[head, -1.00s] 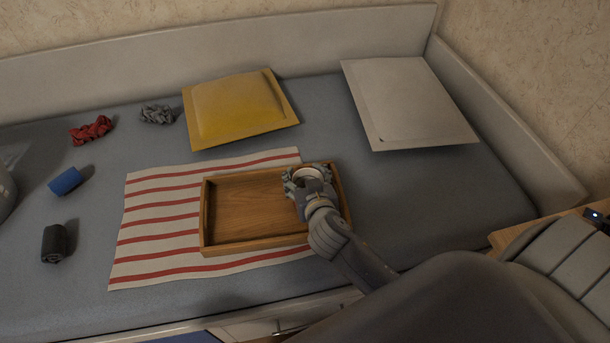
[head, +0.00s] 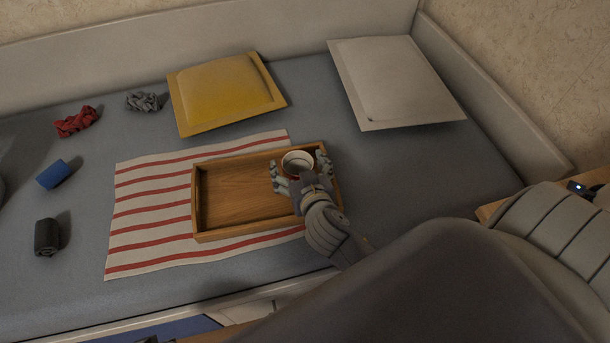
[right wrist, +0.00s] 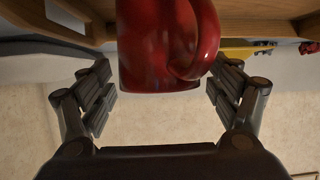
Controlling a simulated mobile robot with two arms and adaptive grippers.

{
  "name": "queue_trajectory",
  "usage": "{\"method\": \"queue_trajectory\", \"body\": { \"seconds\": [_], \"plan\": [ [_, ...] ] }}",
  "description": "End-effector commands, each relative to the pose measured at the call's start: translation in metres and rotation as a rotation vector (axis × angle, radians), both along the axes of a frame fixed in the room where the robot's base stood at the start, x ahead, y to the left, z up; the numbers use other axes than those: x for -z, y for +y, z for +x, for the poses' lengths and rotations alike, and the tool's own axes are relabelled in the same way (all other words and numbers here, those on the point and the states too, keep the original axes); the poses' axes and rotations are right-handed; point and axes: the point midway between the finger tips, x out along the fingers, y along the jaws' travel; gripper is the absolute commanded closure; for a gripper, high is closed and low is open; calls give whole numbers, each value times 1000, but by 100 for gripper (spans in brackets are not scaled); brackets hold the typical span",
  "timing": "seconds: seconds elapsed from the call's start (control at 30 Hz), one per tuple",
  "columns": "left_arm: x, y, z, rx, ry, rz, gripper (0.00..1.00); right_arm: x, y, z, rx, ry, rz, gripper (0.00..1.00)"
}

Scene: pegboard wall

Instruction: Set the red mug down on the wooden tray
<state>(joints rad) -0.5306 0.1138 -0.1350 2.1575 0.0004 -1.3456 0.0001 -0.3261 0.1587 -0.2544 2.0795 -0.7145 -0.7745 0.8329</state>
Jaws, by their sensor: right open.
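The red mug (head: 297,161) stands upright in the right end of the wooden tray (head: 240,196); its pale inside and rim show from above. My right gripper (head: 300,171) is open, with its fingers on the near side and to both sides of the mug. In the right wrist view, which is upside down, the red mug (right wrist: 165,45) with its handle sits between the spread fingers (right wrist: 160,95), with gaps on both sides. The wooden tray (right wrist: 262,10) shows behind it there. The gripper hides part of the mug in the head view. My left gripper is not in view.
The tray lies on a red-and-white striped cloth (head: 150,215) on a grey bed. A yellow cushion (head: 225,92) and a white cushion (head: 395,80) lie behind. Red (head: 75,121), grey (head: 142,101), blue (head: 53,174) and dark (head: 46,237) cloth items lie left. The tray's left part is empty.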

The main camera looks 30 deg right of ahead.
Motion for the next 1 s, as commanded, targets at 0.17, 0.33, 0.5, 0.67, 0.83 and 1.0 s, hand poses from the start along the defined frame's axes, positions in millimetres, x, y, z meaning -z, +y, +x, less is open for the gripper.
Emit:
{"method": "queue_trajectory", "body": {
  "seconds": [0.17, 0.33, 0.5, 0.67, 0.83, 1.0],
  "plan": [
    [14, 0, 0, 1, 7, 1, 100, -15, 9, -35, 2, 3, 2, 17],
    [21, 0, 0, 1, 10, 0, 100, -24, 15, -57, 1, 1, 2, 17],
    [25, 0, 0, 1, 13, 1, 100, -29, 18, -68, 1, 1, 1, 17],
    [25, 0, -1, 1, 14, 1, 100, -30, 18, -70, 1, -1, -1, 17],
    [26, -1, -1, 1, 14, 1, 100, -30, 18, -69, 1, -1, -1, 17],
    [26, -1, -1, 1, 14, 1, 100, -30, 18, -69, 1, -1, -1, 17]
  ]
}}
